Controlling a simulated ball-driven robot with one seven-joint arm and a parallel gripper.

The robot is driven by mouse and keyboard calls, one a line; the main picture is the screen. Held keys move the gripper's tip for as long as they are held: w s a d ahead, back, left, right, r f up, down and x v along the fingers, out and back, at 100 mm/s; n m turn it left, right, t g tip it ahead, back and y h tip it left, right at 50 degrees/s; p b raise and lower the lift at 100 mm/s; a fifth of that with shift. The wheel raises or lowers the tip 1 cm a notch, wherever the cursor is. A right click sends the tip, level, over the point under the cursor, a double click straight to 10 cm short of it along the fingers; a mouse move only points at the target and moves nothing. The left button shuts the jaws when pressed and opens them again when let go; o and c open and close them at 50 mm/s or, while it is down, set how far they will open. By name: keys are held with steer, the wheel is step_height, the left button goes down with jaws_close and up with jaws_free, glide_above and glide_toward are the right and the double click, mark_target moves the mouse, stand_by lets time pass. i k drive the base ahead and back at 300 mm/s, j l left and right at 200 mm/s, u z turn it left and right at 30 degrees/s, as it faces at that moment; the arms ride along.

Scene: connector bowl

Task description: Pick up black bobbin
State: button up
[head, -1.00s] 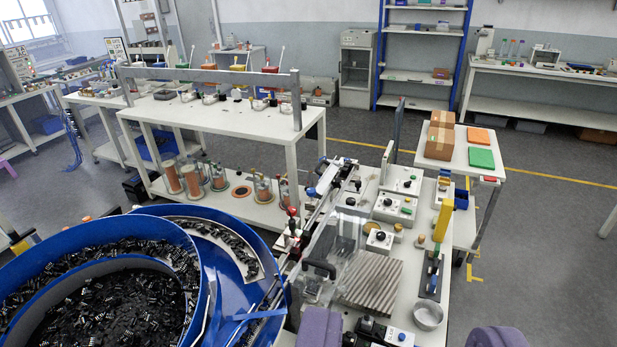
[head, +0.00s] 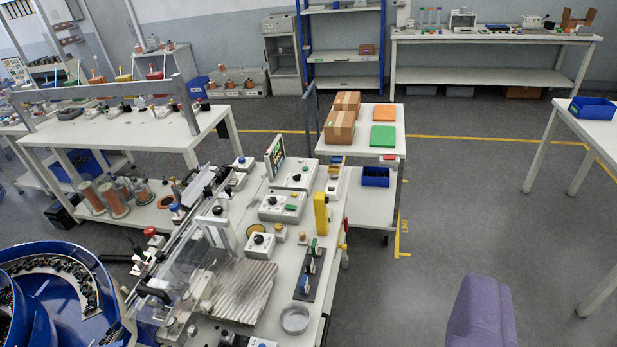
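I cannot single out a black bobbin. Many small black parts lie in the blue bowl (head: 47,283), which is cut off at the lower left. Some sit in a row along its curved pale track (head: 75,265). The parts are too small to tell their shape. My gripper is not recognisable in this view, so its fingers and anything in them are hidden from me.
A purple rounded shape (head: 482,315) rises at the lower right; I cannot tell what it is. The machine bench (head: 275,215) holds control boxes, a ribbed plate (head: 240,290) and a metal dish (head: 294,319). A side table (head: 350,150) carries cartons. Grey floor (head: 450,220) is clear to the right.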

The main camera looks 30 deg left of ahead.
mark_target(207, 192)
steer(key=i+l+z, duration=0.6)
steer(key=i, duration=0.45)
steer(key=i+j+u, duration=0.15)
steer(key=i+u, duration=0.75)
steer(key=i+l+u, duration=0.2)
steer(key=i+u, duration=0.25)
steer(key=i+j+u, duration=0.5)
steer(key=i+u, duration=0.15)
steer(key=i, duration=0.3)
steer(key=i+j+u, duration=0.1)
steer(key=i+u, duration=0.2)
steer(key=i, duration=0.25)
